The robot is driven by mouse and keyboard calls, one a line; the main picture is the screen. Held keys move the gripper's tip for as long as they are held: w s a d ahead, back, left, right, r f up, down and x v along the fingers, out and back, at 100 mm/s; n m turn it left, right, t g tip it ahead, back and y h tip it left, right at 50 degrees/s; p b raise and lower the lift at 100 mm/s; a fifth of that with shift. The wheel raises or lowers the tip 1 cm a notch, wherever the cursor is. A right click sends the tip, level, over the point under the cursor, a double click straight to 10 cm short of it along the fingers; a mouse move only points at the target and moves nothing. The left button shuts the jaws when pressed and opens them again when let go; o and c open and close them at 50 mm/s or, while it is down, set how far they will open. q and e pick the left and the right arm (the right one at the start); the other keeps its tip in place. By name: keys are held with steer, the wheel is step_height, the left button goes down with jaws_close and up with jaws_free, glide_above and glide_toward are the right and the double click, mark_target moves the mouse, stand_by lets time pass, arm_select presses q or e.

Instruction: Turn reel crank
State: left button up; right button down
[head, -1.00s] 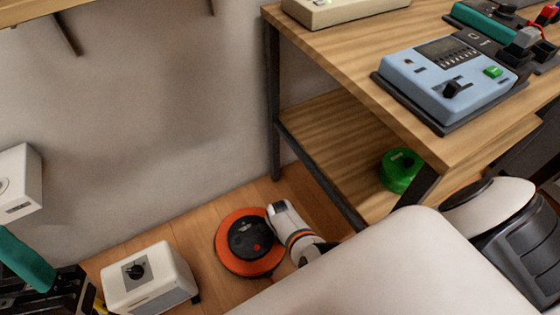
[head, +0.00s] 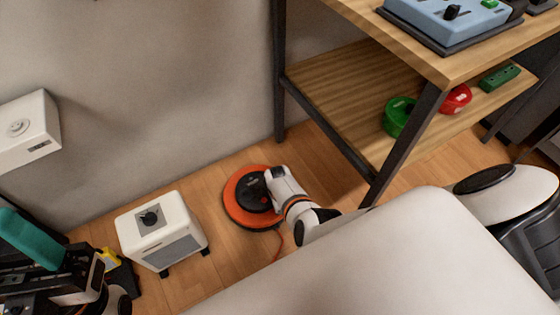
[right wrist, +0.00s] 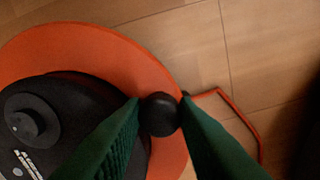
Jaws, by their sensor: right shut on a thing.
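The orange cable reel (head: 235,211) lies flat on the wooden floor near the wall. Its black hub (right wrist: 72,125) fills the left of the right wrist view. My right gripper (head: 268,183) reaches down over the reel's right side. In the right wrist view its green fingers (right wrist: 160,118) are shut on the round black crank knob (right wrist: 159,113). The crank arm under the knob is mostly hidden. My left gripper (head: 50,265), with a teal finger, shows partly at the lower left, away from the reel. Its fingertips are not clear enough to judge.
A white box with a dial (head: 162,232) stands on the floor left of the reel. A workbench (head: 455,70) with a lower shelf (head: 345,98) is at the right. A green reel (head: 398,117) sits on that shelf. An orange cable (right wrist: 240,112) trails onto the floor.

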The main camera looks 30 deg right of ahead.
steer(key=shift+a, duration=0.2)
steer(key=c, duration=1.4)
jaws_free()
